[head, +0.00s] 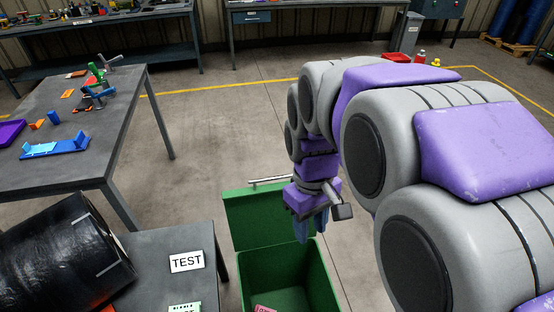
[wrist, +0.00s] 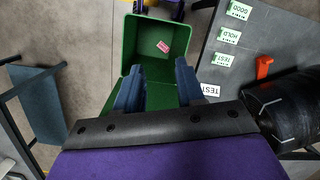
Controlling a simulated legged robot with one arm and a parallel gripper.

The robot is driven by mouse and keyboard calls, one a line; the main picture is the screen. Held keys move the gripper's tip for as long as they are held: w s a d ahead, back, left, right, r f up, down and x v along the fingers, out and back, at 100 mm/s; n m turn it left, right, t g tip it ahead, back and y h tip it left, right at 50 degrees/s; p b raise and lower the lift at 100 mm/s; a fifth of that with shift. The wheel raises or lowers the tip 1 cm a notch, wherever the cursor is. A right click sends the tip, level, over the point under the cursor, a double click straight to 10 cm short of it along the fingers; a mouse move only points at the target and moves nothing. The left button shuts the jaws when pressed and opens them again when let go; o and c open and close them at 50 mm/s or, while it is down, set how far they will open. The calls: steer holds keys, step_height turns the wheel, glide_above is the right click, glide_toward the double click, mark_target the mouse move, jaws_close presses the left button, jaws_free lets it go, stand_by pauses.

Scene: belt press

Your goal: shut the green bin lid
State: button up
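The green bin (head: 325,280) stands on the floor beside the bench with the TEST label, its top open. Its green lid (head: 255,222) is raised at the far side of the opening, with a pale bar handle (head: 270,180) along its upper edge. My gripper (head: 312,232) hangs over the bin, close to the lid's right side; I cannot tell whether it touches. In the wrist view my gripper (wrist: 160,82) has its two blue fingers spread apart, with part of the lid (wrist: 161,96) visible between them. The bin (wrist: 128,50) shows beyond the fingertips.
A small red tag-like piece (wrist: 162,46) lies inside the bin. A dark bench (head: 150,240) with a black roller (head: 65,250) and a TEST label (head: 187,261) stands left of the bin. Another table (head: 110,130) holds tools farther left. The floor behind the lid is clear.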

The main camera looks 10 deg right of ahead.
steer(key=w+r+n+p, duration=0.3)
steer(key=w, duration=0.7)
steer(key=w+r+n+p, duration=0.3)
steer(key=w+p, duration=0.1)
steer(key=w, duration=0.6)
steer(key=n, duration=0.8)
glide_above(279, 183)
steer(key=shift+g, duration=0.4)
steer(key=w+x, duration=0.1)
steer(key=x, duration=0.6)
steer(key=w+f+x, duration=0.1)
steer(key=w+x, duration=0.1)
steer(key=x, duration=0.5)
steer(key=w+x, duration=0.2)
steer(key=x, duration=0.5)
steer(key=shift+f+b, duration=0.25)
steer(key=shift+b, duration=0.1)
steer(key=shift+c, duration=0.5)
jaws_close()
